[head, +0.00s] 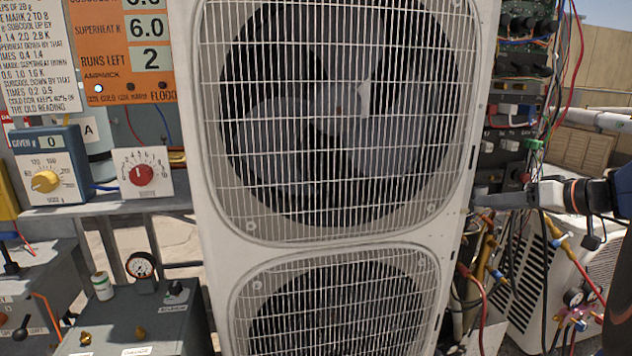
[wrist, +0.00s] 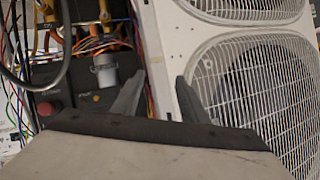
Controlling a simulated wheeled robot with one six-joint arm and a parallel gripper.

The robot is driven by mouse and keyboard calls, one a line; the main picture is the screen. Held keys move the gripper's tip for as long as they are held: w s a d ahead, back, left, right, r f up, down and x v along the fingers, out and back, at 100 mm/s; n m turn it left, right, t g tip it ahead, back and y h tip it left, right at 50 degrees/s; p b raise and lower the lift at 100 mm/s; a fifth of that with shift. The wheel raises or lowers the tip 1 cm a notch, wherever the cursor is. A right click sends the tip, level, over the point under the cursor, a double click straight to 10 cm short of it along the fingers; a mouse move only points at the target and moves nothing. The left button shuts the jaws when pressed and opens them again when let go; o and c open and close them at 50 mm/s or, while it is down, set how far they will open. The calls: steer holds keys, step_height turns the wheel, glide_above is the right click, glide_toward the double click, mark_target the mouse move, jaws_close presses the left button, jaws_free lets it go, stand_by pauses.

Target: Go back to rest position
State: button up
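My gripper (head: 484,198) reaches in from the right edge in the head view. Its grey fingers point left and lie close to the right side of the large white condenser unit (head: 215,200); I cannot tell whether they touch it. In the wrist view my gripper (wrist: 161,88) shows two dark fingers spread apart, with nothing held between them. Beyond the fingers are the condenser's white edge (wrist: 168,45) and a dark panel with a grey cylindrical fitting (wrist: 104,70).
Wiring and dark electrical modules (head: 512,145) crowd the space by my gripper. A smaller white unit (head: 590,275) with hoses and gauges stands below my arm. At left are a display board (head: 110,55), a red-knob box (head: 143,173) and a yellow-knob box (head: 50,165).

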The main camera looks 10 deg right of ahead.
steer(key=s+a+f+g, duration=0.3)
steer(key=a+f, duration=0.2)
steer(key=a, duration=0.5)
steer(key=s+a+f+g+h, duration=0.2)
steer(key=s+a+f, duration=0.3)
steer(key=s+f, duration=0.2)
steer(key=s+a+f+g+h, duration=0.2)
steer(key=s+a+f, duration=0.3)
steer(key=s, duration=0.5)
steer(key=shift+f+m+h, duration=0.4)
steer(key=shift+f+h, duration=0.3)
steer(key=shift+f, duration=0.4)
